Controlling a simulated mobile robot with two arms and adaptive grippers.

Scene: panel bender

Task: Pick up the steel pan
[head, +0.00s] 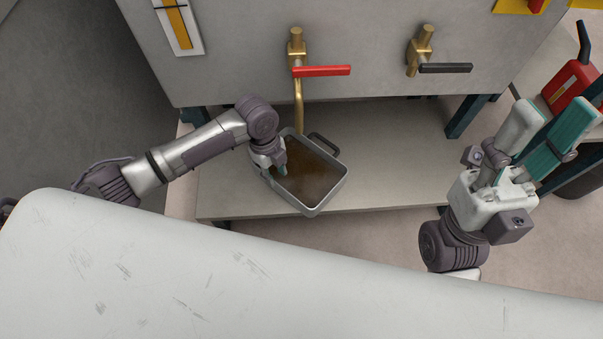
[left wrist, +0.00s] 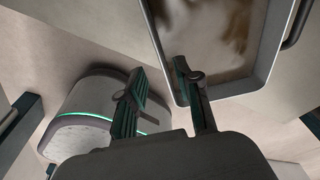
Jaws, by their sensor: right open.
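The steel pan (head: 331,190) is a grey rectangular tray with rounded corners and a dark handle at its far right side. It holds murky brown liquid and sits at the shelf below the brass spout. My left gripper (head: 277,165) is at the pan's left wall, with one teal finger over the inside. In the left wrist view, the pan's wall (left wrist: 156,45) runs between the spread fingers of the left gripper (left wrist: 155,72); contact is unclear. My right gripper (head: 546,115) is open and empty, raised at the right, away from the pan.
A brass tap with a red lever (head: 322,71) and another with a black lever (head: 445,68) stick out from the grey machine panel. The shelf (head: 400,140) right of the pan is clear. A red can (head: 570,83) stands at the far right.

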